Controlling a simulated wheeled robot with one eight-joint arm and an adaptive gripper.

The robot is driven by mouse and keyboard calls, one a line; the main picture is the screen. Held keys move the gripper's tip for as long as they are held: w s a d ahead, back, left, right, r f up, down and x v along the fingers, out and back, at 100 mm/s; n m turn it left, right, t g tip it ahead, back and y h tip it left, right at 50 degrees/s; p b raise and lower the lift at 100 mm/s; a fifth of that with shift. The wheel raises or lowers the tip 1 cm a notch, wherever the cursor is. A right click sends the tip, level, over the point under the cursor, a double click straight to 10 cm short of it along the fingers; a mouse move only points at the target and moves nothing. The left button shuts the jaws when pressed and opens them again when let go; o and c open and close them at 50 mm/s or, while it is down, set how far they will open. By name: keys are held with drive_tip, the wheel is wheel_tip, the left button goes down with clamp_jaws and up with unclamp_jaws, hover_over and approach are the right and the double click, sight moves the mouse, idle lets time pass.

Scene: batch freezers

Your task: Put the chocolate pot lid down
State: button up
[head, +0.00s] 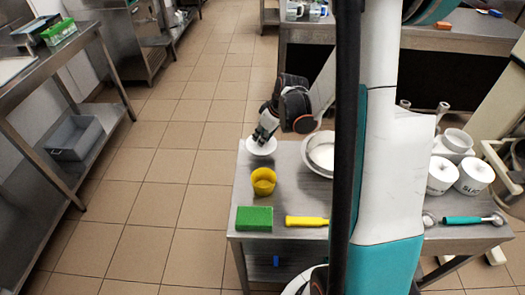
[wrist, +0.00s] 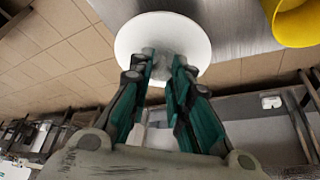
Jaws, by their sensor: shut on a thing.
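The lid is a round white disc (head: 261,147), which I take for the chocolate pot lid. It is at the far left corner of the steel table (head: 285,180) and also fills the top middle of the wrist view (wrist: 140,35). My gripper (head: 264,136) is shut on the lid's small knob, with both fingers around it in the wrist view (wrist: 162,65). The lid partly overhangs the table edge in the wrist view. I cannot tell whether it touches the tabletop. White lettered pots (head: 441,178) stand at the right of the table.
A teal-handled scoop (head: 465,220) lies at right. Floor left of the table is clear.

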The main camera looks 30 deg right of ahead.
sight(265, 145)
drive_tip(key=shift+f+b, duration=0.85)
drive_tip(key=shift+f, duration=1.85)
drive_tip(key=shift+f, duration=0.2)
drive_tip(key=o, duration=0.8)
drive_tip(key=shift+c, duration=0.2)
drive_tip(key=shift+r, duration=0.1)
drive_tip(key=p+v, duration=0.4)
drive_tip(key=v, duration=0.8)
drive_tip(key=shift+r, duration=0.2)
drive_tip(key=shift+w+a, duration=0.1)
drive_tip(key=shift+a, duration=0.05)
